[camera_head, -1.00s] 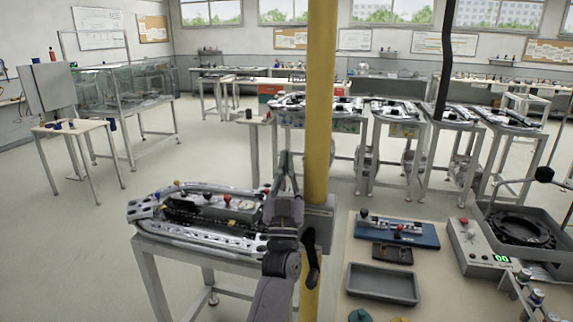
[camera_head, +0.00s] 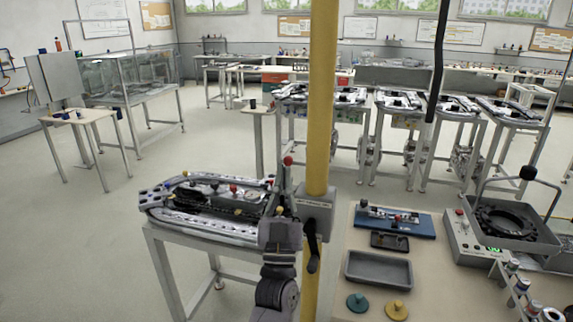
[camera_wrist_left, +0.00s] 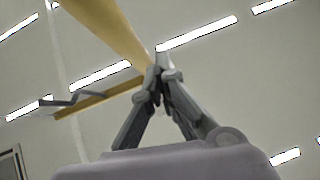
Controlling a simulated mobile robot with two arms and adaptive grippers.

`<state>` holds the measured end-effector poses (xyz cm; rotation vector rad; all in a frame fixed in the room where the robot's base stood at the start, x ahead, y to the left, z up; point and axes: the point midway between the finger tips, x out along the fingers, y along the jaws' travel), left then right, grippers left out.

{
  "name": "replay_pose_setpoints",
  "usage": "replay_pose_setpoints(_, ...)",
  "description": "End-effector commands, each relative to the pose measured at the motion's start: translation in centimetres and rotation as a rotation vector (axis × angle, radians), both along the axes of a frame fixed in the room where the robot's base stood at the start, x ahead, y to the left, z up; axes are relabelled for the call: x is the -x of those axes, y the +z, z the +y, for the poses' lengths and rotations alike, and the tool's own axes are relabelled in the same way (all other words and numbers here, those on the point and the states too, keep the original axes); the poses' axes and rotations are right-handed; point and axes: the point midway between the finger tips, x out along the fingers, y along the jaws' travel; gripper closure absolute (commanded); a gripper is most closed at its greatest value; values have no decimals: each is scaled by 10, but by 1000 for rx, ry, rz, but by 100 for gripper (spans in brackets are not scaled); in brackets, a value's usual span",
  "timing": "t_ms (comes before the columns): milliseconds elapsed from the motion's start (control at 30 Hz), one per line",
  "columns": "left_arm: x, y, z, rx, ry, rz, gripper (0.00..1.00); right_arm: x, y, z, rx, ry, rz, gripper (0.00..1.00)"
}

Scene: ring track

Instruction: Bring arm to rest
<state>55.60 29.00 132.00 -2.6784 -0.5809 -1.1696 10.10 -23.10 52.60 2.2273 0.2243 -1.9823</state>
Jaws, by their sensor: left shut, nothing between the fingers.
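My left gripper (camera_head: 286,170) stands upright in front of the ring track (camera_head: 185,226), just left of a yellow post (camera_head: 320,110). Its two fingers meet at the tips and hold nothing. In the left wrist view the gripper (camera_wrist_left: 159,62) points up toward the ceiling, fingertips together, with the yellow post (camera_wrist_left: 115,28) beside them. The gripper and wrist hide the right end of the ring track. My right gripper is not in view.
On the bench (camera_head: 455,290) at right are a blue-based fixture (camera_head: 420,228), a grey tray (camera_head: 380,270) and a machine with a round black part (camera_head: 503,222). A red ball (camera_head: 287,160) shows close by the fingertips. Open floor (camera_head: 80,240) lies at left.

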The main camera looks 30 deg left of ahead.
Motion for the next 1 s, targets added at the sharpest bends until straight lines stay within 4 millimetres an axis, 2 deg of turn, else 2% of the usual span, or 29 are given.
replay_pose_setpoints(300,7,-1,-3,-1,1,0,100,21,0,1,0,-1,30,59)
replay_pose_setpoints(733,5,-6,-4,-4,-14,27,100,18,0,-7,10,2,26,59)
replay_pose_setpoints(867,-4,-33,-17,-13,-91,176,100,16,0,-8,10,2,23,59)
replay_pose_setpoints(967,-9,-76,-34,-16,-184,382,100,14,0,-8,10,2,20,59)
replay_pose_setpoints(1000,-9,-96,-41,-13,-223,477,100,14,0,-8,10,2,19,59)
